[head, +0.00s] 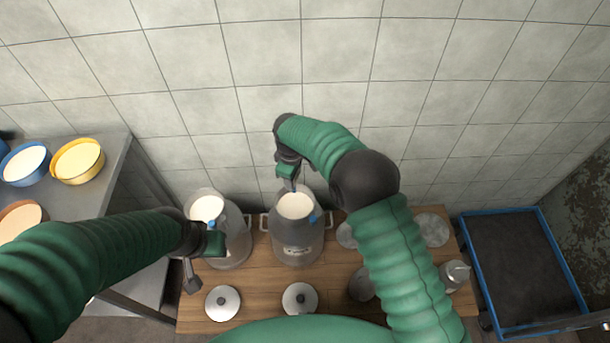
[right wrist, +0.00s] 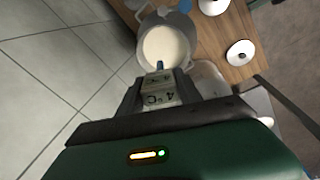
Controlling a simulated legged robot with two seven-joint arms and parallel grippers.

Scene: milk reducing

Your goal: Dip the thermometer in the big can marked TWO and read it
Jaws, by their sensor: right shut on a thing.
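My right gripper (head: 290,186) is above the back of the middle big can (head: 297,242), which is open and full of white milk. In the right wrist view the gripper (right wrist: 152,90) is shut on the white thermometer (right wrist: 157,92). Its face shows a 4 and °C, turned and partly cut off by the fingers. The can's label is too small to read. My left gripper (head: 198,268) hangs in front of the left can (head: 238,246); its jaws are unclear.
Both cans stand on a wooden bench (head: 262,285). Two lids (head: 222,302) (head: 299,298) lie at its front. A small metal vessel (head: 455,274) stands at right, near a blue-rimmed cart (head: 525,265). Yellow (head: 78,160) and blue (head: 25,163) bowls sit on the left table. A tiled wall rises behind.

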